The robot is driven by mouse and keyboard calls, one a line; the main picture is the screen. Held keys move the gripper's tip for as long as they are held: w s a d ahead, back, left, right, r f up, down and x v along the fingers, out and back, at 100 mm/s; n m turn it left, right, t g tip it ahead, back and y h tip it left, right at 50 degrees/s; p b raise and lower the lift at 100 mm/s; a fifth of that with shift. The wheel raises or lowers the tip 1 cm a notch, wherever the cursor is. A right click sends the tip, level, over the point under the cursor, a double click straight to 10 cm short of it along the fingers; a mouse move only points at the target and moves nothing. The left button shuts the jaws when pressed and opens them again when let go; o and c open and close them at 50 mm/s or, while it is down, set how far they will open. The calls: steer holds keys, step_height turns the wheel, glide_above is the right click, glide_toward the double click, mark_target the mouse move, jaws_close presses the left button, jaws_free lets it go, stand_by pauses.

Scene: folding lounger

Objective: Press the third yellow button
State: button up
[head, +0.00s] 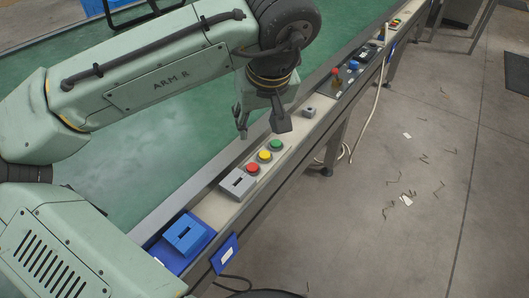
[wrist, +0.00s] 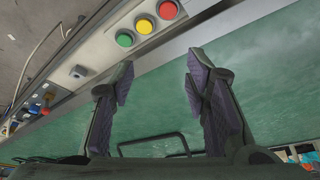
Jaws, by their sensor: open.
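A yellow button (head: 265,156) sits between a red button (head: 252,168) and a green button (head: 276,145) on the pale strip along the conveyor's edge. The same row shows in the wrist view, with the yellow button (wrist: 144,25) between the green (wrist: 125,39) and the red (wrist: 167,9). Farther along the strip is another small cluster of coloured buttons (head: 396,22), too small to tell apart well. My gripper (head: 262,129) is open and empty, pointing down near the green button. Its two fingers also show apart in the wrist view (wrist: 159,60), clear of the buttons.
A small grey switch (head: 310,112), a red knob (head: 336,71) and a blue knob (head: 353,66) stand beyond.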

jaws_close()
stand_by(0.3)
stand_by(1.2)
